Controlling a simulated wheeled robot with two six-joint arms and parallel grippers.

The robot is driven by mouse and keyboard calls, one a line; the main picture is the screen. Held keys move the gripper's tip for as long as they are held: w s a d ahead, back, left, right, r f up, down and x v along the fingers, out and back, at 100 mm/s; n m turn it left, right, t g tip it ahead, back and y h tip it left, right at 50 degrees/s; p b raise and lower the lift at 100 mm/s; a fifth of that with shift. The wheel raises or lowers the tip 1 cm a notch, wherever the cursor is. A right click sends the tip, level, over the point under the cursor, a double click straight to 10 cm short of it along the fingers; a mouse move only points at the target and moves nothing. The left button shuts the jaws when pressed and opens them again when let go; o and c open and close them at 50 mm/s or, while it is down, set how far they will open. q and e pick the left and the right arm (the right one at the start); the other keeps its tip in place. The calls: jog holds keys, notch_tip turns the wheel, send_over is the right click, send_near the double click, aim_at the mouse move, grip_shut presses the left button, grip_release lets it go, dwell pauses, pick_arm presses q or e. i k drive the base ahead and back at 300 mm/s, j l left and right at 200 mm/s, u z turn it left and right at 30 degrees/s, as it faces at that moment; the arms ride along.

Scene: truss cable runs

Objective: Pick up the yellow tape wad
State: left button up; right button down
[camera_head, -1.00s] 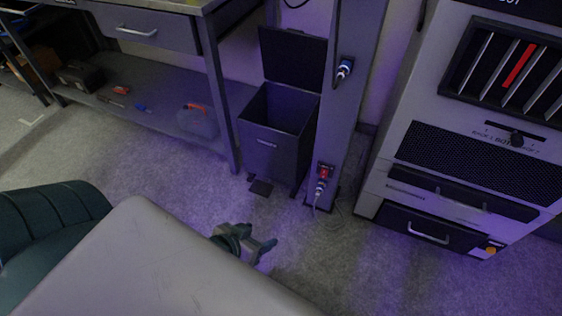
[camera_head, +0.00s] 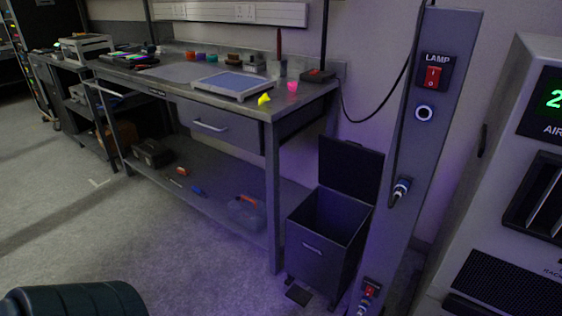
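The yellow tape wad (camera_head: 264,99) is a small bright yellow crumpled lump. It lies on the workbench top (camera_head: 205,83) near its front right corner, in front of a white-framed tray with a blue-grey surface (camera_head: 232,85). A pink wad (camera_head: 292,87) lies to its right. Neither of my grippers is in view. Only a dark green rounded part, which seems to be part of my own arm, shows at the bottom left, well short of the bench.
An open black bin (camera_head: 318,238) stands right of the bench leg. A grey post (camera_head: 415,150) with a red lamp switch (camera_head: 433,77) stands beside it. A grey machine (camera_head: 515,230) fills the right edge. Several small coloured items line the bench back. Floor in front is clear.

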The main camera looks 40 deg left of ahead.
aim_at(265, 97)
jog(key=u, duration=1.4)
jog(key=i+j, duration=0.3)
jog(key=i+j+z, duration=0.15)
jog(key=j+z, duration=0.15)
jog(key=i+j+z, duration=0.15)
jog(key=j+z, duration=0.15)
jog(key=i+j+z, duration=0.1)
jog(key=j+z, duration=0.2)
